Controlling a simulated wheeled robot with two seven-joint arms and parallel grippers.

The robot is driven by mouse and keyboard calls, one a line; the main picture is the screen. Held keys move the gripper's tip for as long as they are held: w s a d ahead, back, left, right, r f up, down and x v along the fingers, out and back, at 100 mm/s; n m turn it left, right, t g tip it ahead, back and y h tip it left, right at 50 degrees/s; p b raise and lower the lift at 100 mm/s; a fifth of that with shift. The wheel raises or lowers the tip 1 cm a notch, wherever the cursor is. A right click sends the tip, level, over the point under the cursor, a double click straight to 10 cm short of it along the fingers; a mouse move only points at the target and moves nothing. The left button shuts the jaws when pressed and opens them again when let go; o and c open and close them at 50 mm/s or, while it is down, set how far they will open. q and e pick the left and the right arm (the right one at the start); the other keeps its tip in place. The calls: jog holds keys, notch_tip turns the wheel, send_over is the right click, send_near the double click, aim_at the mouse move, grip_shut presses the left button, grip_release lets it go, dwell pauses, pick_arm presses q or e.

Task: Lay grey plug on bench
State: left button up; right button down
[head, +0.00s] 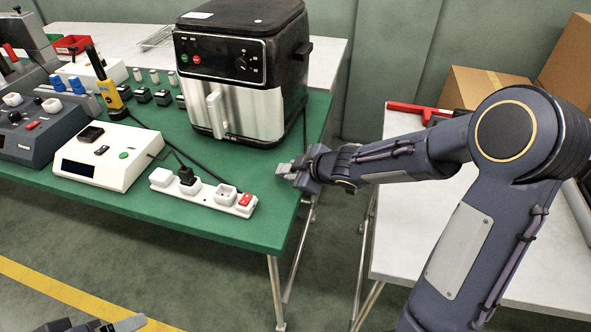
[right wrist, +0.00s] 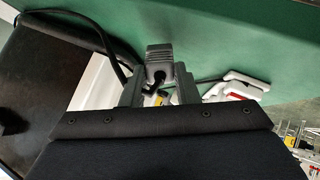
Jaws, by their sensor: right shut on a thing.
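The grey plug (right wrist: 160,60) is between the two fingers of my right gripper (right wrist: 158,88) in the right wrist view, with a dark cable running from it. In the head view my right gripper (head: 287,170) is over the right edge of the green bench (head: 262,222), below and right of the air fryer. The plug is small there and hard to separate from the fingers. Whether it touches the bench I cannot tell. Part of my left gripper (head: 128,323) shows at the bottom left edge; its jaws are not clear.
A white power strip (head: 213,203) with a black plug (head: 187,180) and a red switch lies near the bench's front edge. The air fryer (head: 243,80) stands behind. A white meter box (head: 108,157) is at left. A gap separates the bench from the white table (head: 410,230).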

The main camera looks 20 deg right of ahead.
jog(key=c, duration=1)
grip_release()
jog(key=shift+c, duration=0.2)
jog(key=s+d+r+m+h+p, duration=0.1)
jog(key=s+d+r+m+p, duration=0.1)
jog(key=s+d+r+m, duration=0.3)
jog(key=s+d+r+m+g+h+p, duration=0.1)
jog(key=s+r+h+p, duration=0.15)
jog(key=s, duration=0.45)
jog(key=s+d+r+m+h+p, duration=0.1)
jog(key=s+d+r+m, duration=0.2)
jog(key=s+r, duration=0.15)
jog(key=s+a+m+g+y, duration=0.3)
jog(key=s+a, duration=0.5)
jog(key=s, duration=0.5)
jog(key=shift+s+m+y, duration=0.3)
jog(key=shift+m+y, duration=0.3)
jog(key=shift+y, duration=0.05)
